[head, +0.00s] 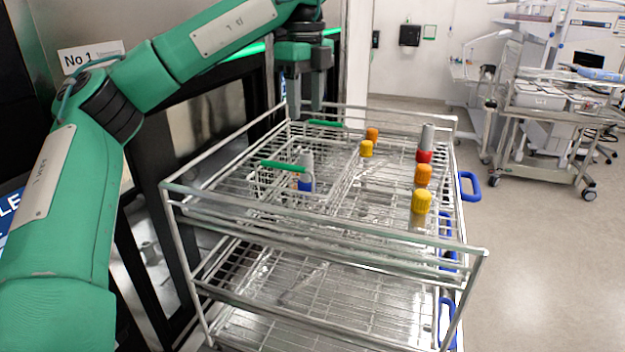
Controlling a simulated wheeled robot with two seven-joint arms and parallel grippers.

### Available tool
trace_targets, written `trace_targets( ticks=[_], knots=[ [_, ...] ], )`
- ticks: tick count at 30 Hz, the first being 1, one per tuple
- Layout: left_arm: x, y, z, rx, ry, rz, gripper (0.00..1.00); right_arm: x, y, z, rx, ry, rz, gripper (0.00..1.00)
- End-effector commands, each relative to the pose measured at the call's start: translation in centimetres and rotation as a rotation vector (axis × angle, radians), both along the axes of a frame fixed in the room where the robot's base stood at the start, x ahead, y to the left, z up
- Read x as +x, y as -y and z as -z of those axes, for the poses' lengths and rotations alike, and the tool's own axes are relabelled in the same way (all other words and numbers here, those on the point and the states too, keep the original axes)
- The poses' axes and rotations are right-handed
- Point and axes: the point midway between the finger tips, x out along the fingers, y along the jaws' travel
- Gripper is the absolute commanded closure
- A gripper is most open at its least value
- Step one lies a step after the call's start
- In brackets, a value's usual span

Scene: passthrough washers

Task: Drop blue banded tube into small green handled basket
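The blue banded tube (306,184) stands upright in the head view, with a grey upper part and a blue band low down. It is at the right end of a green handle (282,165) on a small wire basket (262,184) on the rack's top level. I cannot tell whether the tube is inside this basket or just beside it. A second green handle (324,123) shows farther back; its basket is hard to make out. My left gripper (305,108) points down above the back left of the rack, its fingers apart with nothing seen between them. My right gripper is not in view.
Orange- and yellow-capped tubes (422,197) and a red-banded tube (425,145) stand in the wire rack cart (330,240). Blue handles (469,186) are on its right side. A dark washer front stands left of the cart. Open floor lies to the right.

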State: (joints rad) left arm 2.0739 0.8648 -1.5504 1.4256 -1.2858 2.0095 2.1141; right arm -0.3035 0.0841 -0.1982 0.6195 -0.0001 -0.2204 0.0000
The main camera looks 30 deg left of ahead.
Motion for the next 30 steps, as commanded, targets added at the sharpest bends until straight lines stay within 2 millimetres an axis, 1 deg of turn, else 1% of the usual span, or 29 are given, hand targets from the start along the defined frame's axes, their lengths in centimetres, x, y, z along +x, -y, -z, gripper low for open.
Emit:
trace_targets(
  ticks=[6, 11, 18, 30],
  knots=[
    [0.0, 0.0, -0.1, 0.0, 0.0, 0.0, 0.49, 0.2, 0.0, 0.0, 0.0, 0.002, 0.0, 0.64],
    [0.0, 0.0, -1.4, 0.0, 0.001, 0.001, 0.49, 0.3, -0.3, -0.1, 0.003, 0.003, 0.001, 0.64],
    [0.0, 0.1, -4.8, 0.002, 0.003, 0.0, 0.49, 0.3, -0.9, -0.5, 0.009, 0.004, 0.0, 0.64],
    [0.0, 0.1, -11.4, 0.002, 0.003, -0.002, 0.49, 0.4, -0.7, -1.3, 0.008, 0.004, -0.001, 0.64]
  ],
)
